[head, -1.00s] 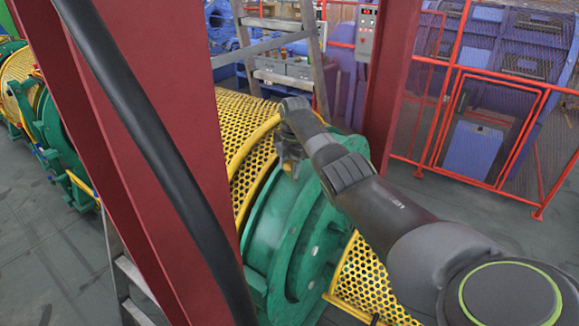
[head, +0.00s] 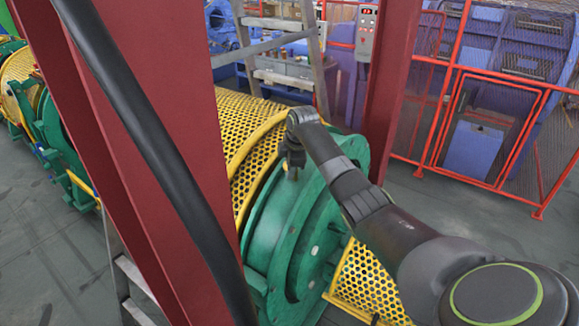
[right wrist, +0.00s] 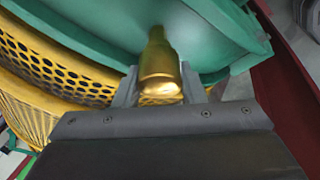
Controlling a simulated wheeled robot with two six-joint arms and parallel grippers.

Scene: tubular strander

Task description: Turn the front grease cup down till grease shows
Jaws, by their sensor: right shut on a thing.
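The brass grease cup (right wrist: 160,72) stands out from the green bearing housing in the right wrist view, with a narrower neck at the housing and a wide bright cap. My right gripper (right wrist: 159,90) has a finger on each side of the cap and is shut on it. In the head view my right gripper (head: 291,172) is at the top of the green round housing (head: 290,240), and it hides the cup there. I cannot make out any grease at the housing. My left gripper is not in view.
Yellow perforated guards (head: 250,120) lie beside the green housing. A wide red post (head: 180,130) blocks the left, and another red post (head: 392,90) stands behind my right arm. A ladder (head: 243,50), a control box (head: 366,32) and a red mesh fence (head: 490,95) are farther back.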

